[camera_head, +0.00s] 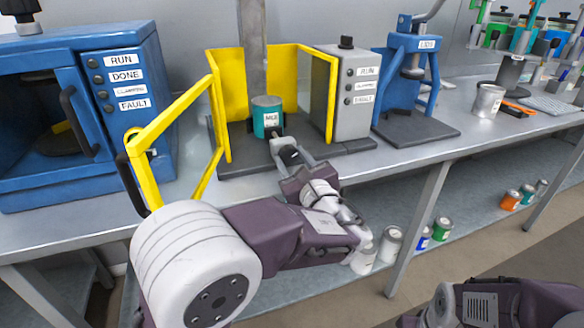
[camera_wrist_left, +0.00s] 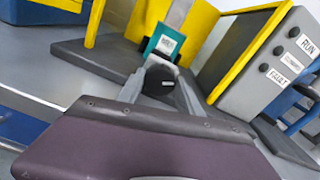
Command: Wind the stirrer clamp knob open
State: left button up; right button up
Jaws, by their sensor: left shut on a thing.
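The stirrer stands in the middle of the bench, with a yellow guard frame (camera_head: 232,80), a grey column (camera_head: 253,60) and a dark base plate (camera_head: 235,150). A teal can (camera_head: 266,103) with a white label stands on the base; it also shows in the left wrist view (camera_wrist_left: 152,47). My left gripper (camera_head: 283,143) reaches in at the front of the can. In the left wrist view, its fingers are closed on both sides of a dark round knob (camera_wrist_left: 160,83). In the head view the knob is mostly hidden by the gripper. My right gripper is out of view.
The yellow guard door (camera_head: 170,120) stands swung open on the left, close to my left arm. A grey control box (camera_head: 347,92) is at the stirrer's right. A blue machine (camera_head: 85,110) and a blue press (camera_head: 408,75) flank it. Several cans sit on the lower shelf.

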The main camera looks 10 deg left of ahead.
pick_arm(q)
jog(key=n+b, duration=0.3)
jog(key=b, duration=0.1)
jog(key=n+b, duration=0.8)
jog(key=shift+f, duration=0.35)
jog(key=shift+r+n+b, duration=0.2)
jog(key=shift+n+b, duration=1.65)
jog(key=shift+n, duration=0.05)
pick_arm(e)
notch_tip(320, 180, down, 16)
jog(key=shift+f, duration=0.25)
pick_arm(q)
jog(key=o, duration=1.4)
